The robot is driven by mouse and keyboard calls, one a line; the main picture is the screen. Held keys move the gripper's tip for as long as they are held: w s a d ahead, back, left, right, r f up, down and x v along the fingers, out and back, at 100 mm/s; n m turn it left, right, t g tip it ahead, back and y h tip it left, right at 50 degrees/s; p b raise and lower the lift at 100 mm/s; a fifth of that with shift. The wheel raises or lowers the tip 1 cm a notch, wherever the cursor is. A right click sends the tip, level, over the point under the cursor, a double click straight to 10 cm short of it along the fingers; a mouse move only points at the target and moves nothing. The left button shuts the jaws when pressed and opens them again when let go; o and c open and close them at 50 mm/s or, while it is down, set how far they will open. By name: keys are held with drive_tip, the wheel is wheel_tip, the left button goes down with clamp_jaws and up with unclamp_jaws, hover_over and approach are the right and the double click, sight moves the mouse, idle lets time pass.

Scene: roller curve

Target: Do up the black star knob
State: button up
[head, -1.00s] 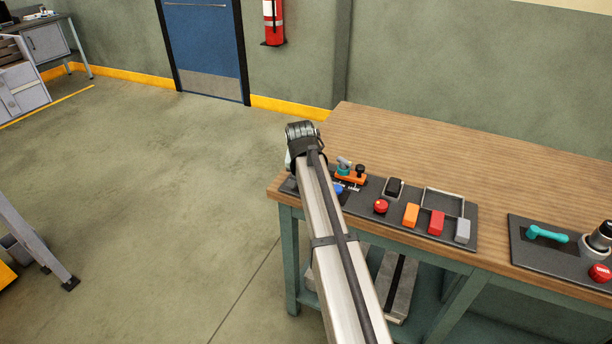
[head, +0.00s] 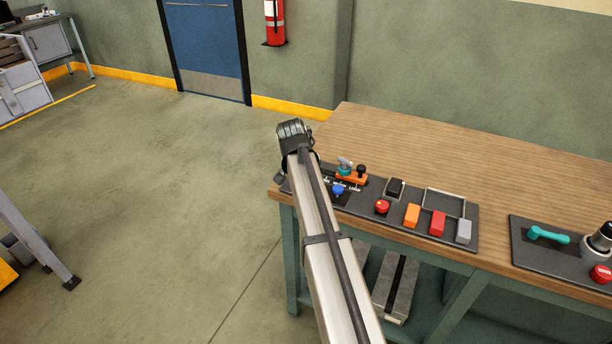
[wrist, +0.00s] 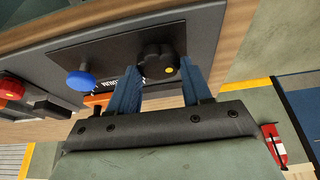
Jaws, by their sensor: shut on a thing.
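The black star knob (wrist: 156,58) shows in the wrist view on a dark plate, with a small yellow dot on its face. My gripper (wrist: 158,68) has its two blue fingers on either side of the knob, shut on it. In the head view my arm covers the knob, and the fingers cannot be made out there.
A blue knob (wrist: 80,79) stands on the same plate, and shows in the head view (head: 338,189). A red button (head: 382,206) and several coloured blocks, one orange (head: 412,215), lie along the panel. The wooden bench top (head: 430,150) behind is clear.

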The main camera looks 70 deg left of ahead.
drive_tip(key=shift+a+r, duration=0.1)
drive_tip(key=shift+r, duration=0.05)
drive_tip(key=o, duration=1.1)
drive_tip(key=shift+c, duration=0.2)
drive_tip(key=v, duration=1.3)
drive_tip(key=shift+d+r, duration=0.25)
drive_tip(key=shift+d, duration=0.05)
drive_tip(key=shift+s, duration=0.15)
